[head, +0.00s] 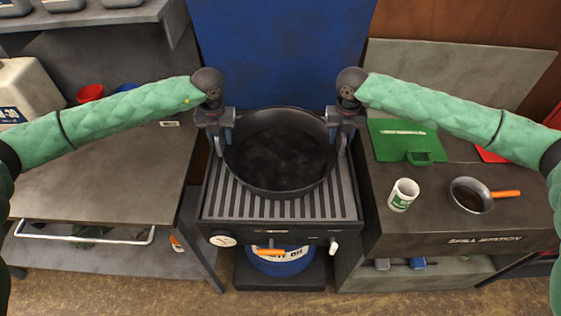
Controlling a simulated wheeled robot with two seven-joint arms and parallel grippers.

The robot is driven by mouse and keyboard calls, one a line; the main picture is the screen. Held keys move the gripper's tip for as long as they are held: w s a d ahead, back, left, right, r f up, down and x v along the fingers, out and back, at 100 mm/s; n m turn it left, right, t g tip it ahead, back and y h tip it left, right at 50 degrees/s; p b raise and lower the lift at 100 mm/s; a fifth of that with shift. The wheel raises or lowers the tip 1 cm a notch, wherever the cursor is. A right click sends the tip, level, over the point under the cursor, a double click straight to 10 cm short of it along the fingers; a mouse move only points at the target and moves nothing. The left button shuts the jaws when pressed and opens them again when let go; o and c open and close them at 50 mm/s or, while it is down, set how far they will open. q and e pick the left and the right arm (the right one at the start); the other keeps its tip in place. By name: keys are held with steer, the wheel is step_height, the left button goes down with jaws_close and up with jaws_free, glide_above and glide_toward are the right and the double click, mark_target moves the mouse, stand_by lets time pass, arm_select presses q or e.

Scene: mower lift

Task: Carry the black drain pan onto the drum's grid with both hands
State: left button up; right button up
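The black drain pan (280,160) is round and sits over the middle of the slatted grid (280,207) on top of the drum unit. I cannot tell whether its base touches the slats. My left gripper (222,140) is at the pan's left rim, and my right gripper (341,138) is at its right rim. Both point down, with their fingers at the rim; the fingers' grip is partly hidden by the gripper bodies. The blue oil drum (282,262) shows below the grid's front panel.
A workbench (110,185) stands on the left with a red cup (90,92) and a pale jug (28,88). On the right, the spill station bench (400,235) holds a white can (403,195), a small pan (471,195) with an orange handle and a green dustpan (405,140).

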arm_select(q)
steer(key=shift+r, duration=0.1)
step_height(320, 180, up, 12)
steer(key=shift+f, duration=0.25)
arm_select(e)
steer(key=shift+a, duration=0.15)
arm_select(q)
steer(key=shift+r, duration=0.15)
arm_select(e)
steer(key=shift+r, duration=0.45)
step_height(320, 180, up, 11)
steer(key=shift+r, duration=0.1)
